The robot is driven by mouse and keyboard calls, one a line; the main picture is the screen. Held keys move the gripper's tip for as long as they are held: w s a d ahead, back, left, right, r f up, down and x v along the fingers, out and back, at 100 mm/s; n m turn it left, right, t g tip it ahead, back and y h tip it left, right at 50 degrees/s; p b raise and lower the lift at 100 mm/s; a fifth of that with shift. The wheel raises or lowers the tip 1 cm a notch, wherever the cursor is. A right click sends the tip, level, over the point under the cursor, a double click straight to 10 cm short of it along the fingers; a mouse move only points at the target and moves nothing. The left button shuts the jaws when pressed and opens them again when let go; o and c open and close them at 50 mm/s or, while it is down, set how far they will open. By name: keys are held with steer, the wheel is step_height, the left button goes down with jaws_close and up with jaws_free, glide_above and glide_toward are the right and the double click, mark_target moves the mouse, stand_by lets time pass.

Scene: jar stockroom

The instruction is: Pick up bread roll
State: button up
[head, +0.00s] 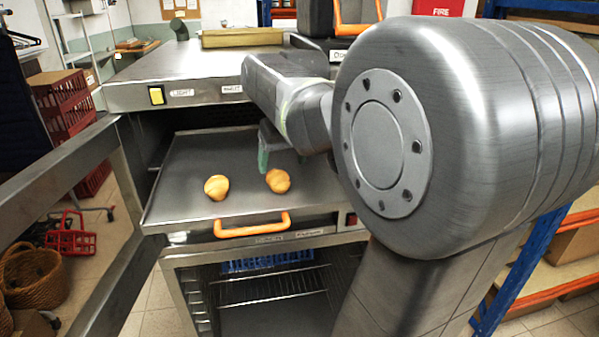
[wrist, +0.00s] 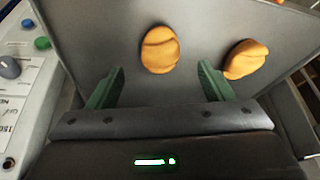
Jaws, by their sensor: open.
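Two golden bread rolls sit apart on a grey metal tray (head: 190,155) that is pulled out of an oven. The left roll (head: 216,187) and the right roll (head: 278,181) both show in the head view. In the wrist view one roll (wrist: 160,50) lies ahead of the gap between my fingers, and the other roll (wrist: 246,59) lies beyond the right finger. My gripper (wrist: 160,84) is open and empty, with green fingers. In the head view my gripper (head: 265,155) is just behind the right roll, partly hidden by my arm.
The open oven door (head: 60,180) stands at the left. An orange handle (head: 252,226) is on the tray's front edge. A control panel with knobs (wrist: 10,68) is at the wrist view's left. Red crates (head: 62,110) and a wicker basket (head: 32,275) stand at the left.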

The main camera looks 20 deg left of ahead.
mark_target(279, 174)
steer(key=p+x, duration=0.1)
steer(key=x, duration=0.5)
steer(key=shift+w+a+f, duration=0.15)
steer(key=shift+a+f, duration=0.05)
steer(key=shift+f, duration=0.05)
steer(key=c, duration=1.1)
